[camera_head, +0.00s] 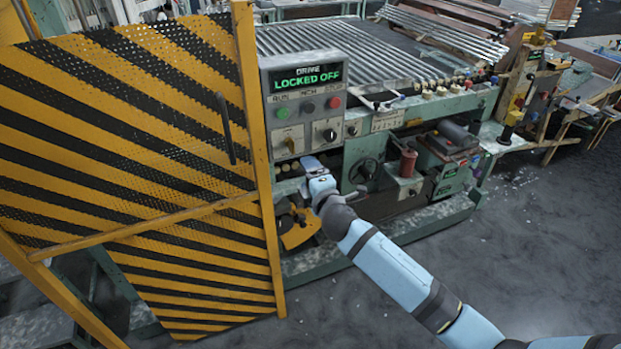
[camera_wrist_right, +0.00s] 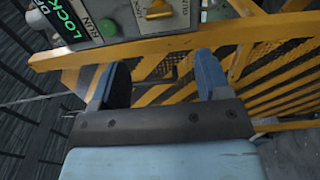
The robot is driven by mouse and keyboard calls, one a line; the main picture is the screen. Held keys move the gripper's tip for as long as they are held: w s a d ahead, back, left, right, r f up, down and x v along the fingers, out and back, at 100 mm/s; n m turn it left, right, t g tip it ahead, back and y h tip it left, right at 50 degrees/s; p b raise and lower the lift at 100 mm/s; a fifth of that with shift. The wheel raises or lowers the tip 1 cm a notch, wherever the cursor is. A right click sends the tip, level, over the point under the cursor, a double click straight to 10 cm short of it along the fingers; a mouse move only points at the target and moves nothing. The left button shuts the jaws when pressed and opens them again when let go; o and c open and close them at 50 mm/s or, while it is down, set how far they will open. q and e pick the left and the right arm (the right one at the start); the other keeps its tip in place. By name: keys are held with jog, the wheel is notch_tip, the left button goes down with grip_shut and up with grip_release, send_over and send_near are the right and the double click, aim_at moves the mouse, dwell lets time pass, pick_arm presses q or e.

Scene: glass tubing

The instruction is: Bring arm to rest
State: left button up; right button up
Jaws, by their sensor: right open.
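My right arm (camera_head: 400,270) comes in from the lower right of the head view and reaches out to the machine. Its gripper (camera_head: 309,165) is just below the control panel (camera_head: 305,100), near the yellow guard's edge. In the right wrist view the two blue fingers of the gripper (camera_wrist_right: 160,75) stand wide apart with nothing held between them. The panel's lower edge and the yellow frame show beyond the fingertips. Whether the gripper touches the panel or guard cannot be told. My left gripper is not in view.
A yellow-and-black mesh guard (camera_head: 130,130) with a dark handle stands left of the panel. The panel display reads "LOCKED OFF". A green machine with a roller bed (camera_head: 350,55) stands behind. The grey floor (camera_head: 530,240) at right is clear.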

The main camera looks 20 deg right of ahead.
jog(key=shift+s, duration=0.4)
jog(key=shift+f, duration=0.1)
jog(key=s+a+f+m+g+y+p, duration=0.1)
jog(key=s+f+m, duration=0.4)
jog(key=s, duration=0.6)
jog(key=s+a+f+m+g+p, duration=0.1)
jog(key=s+f+m+g+p, duration=0.2)
jog(key=s, duration=0.8)
jog(key=s+a+f+m+g+y+p, duration=0.1)
jog(key=s+f+m+g, duration=0.2)
jog(key=s+f+m, duration=0.4)
jog(key=s+f, duration=0.1)
jog(key=s, duration=0.4)
jog(key=shift+a+f+m+y+p, duration=0.15)
jog(key=shift+f+m+y+p, duration=0.15)
jog(key=shift+f+p, duration=0.1)
